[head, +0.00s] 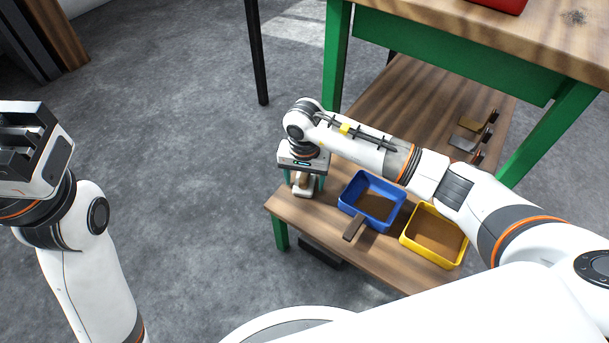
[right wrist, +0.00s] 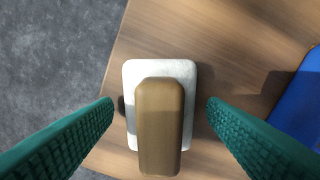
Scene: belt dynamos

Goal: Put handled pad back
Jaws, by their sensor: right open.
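The handled pad is a pale, flat rectangular pad (right wrist: 130,75) with a brown block handle (right wrist: 160,125) on top. It lies on the lower wooden shelf, near its left end, and a small part of it (head: 303,191) shows in the head view. My right gripper (head: 305,180) is above it, pointing down. In the right wrist view its green fingers (right wrist: 161,108) stand open on either side of the handle, with gaps on both sides. My left gripper (head: 28,150) is raised at the far left, away from the shelf; its jaw state is unclear.
A blue bin (head: 345,193) with a brown handle-like piece (head: 354,228) at its front and a yellow bin (head: 463,247) stand right of the pad. Several small handled tools (head: 470,143) lie farther back. The green-framed table (head: 450,56) overhangs the shelf (head: 285,207).

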